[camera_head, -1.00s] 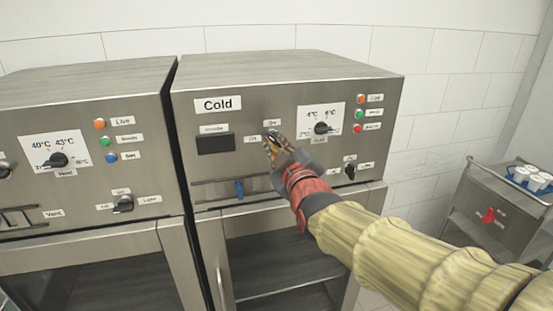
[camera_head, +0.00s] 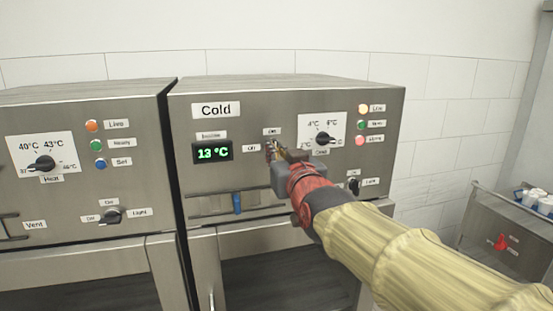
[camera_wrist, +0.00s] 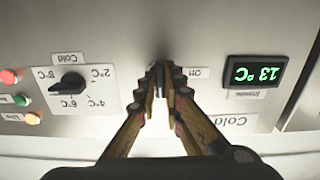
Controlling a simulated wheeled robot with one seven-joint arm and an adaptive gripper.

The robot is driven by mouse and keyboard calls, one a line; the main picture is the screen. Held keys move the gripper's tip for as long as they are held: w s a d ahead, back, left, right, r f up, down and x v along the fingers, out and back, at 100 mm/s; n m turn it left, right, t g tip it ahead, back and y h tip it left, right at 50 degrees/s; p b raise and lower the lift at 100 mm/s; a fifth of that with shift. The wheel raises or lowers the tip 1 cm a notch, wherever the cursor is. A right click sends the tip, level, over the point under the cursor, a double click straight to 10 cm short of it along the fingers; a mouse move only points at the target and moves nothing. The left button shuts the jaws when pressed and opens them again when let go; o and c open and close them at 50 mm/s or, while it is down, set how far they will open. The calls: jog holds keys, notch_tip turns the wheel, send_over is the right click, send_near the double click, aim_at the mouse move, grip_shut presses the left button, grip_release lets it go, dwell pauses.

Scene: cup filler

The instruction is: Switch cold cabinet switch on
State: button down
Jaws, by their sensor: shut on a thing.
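The cold cabinet (camera_head: 290,95) is a steel unit with a "Cold" label, seen in the head view. Its display (camera_head: 212,152) is lit and reads 13 °C in green; it also shows upside down in the wrist view (camera_wrist: 256,72). My gripper (camera_head: 272,150) is at the panel between the display and the temperature dial, beside the "Off" label (camera_head: 251,148). In the wrist view my gripper (camera_wrist: 162,90) has its fingertips closed together at the panel on the cold cabinet switch, which the fingers mostly hide.
The temperature dial (camera_head: 323,139) and the lamps sit right of my gripper; the orange lamp (camera_head: 363,109) and the red lamp (camera_head: 360,140) glow. The heat cabinet (camera_head: 80,105) stands at left, a trolley (camera_head: 480,225) at right.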

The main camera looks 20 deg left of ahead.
jog(key=shift+f, duration=0.1)
dwell(0.3)
jog(key=c, duration=1.9)
grip_release()
jog(key=v, duration=1.2)
jog(key=shift+a, duration=0.1)
jog(key=shift+m, duration=0.3)
